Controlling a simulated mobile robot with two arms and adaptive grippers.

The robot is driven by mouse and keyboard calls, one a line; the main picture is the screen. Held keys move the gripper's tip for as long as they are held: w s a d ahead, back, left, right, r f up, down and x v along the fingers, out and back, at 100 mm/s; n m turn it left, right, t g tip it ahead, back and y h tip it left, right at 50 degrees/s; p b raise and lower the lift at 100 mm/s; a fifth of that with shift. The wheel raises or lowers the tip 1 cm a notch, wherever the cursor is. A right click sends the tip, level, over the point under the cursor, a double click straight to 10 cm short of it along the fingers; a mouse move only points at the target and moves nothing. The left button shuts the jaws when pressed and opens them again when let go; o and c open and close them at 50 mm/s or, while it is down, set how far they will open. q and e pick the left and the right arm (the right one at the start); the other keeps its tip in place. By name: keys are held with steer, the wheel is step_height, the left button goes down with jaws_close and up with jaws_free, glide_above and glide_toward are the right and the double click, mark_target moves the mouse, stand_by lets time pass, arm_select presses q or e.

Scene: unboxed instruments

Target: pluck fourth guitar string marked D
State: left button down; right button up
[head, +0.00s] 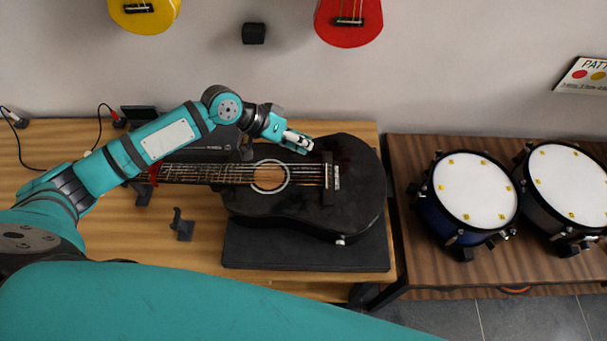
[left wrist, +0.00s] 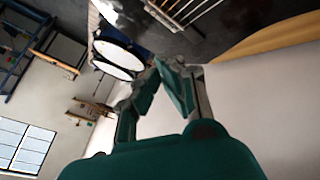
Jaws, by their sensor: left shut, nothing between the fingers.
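A black acoustic guitar (head: 300,215) lies flat on a dark pad on the wooden table. Its neck points left and its strings (head: 302,176) run across the round sound hole to the bridge. No D mark is legible, and I cannot tell the strings apart. My left gripper (head: 305,143) is shut and empty, at the guitar's far upper edge, beyond the strings and apart from them. In the left wrist view the shut fingers (left wrist: 163,72) show below part of the strings (left wrist: 183,10) and the black body. My arm covers part of the neck and the headstock.
Two drums (head: 475,190) (head: 567,182) stand on a darker table at the right. A yellow (head: 146,12) and a red (head: 350,22) small instrument hang on the wall. A small black stand (head: 182,225) sits left of the dark pad (head: 300,250). Cables lie at far left.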

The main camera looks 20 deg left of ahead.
mark_target(303, 176)
arm_select(q)
step_height(303, 176, down, 7)
steer(key=b, duration=0.6)
steer(key=shift+r, duration=0.2)
steer(key=shift+w+f+b, duration=0.1)
steer(key=shift+f+b, duration=0.5)
steer(key=shift+f, duration=0.35)
arm_select(e)
step_height(303, 176, down, 7)
steer(key=w, duration=0.1)
steer(key=shift+w+f, duration=0.15)
steer(key=shift+f, duration=0.05)
steer(key=shift+d, duration=0.15)
arm_select(q)
steer(key=shift+f, duration=0.2)
steer(key=shift+f, duration=0.3)
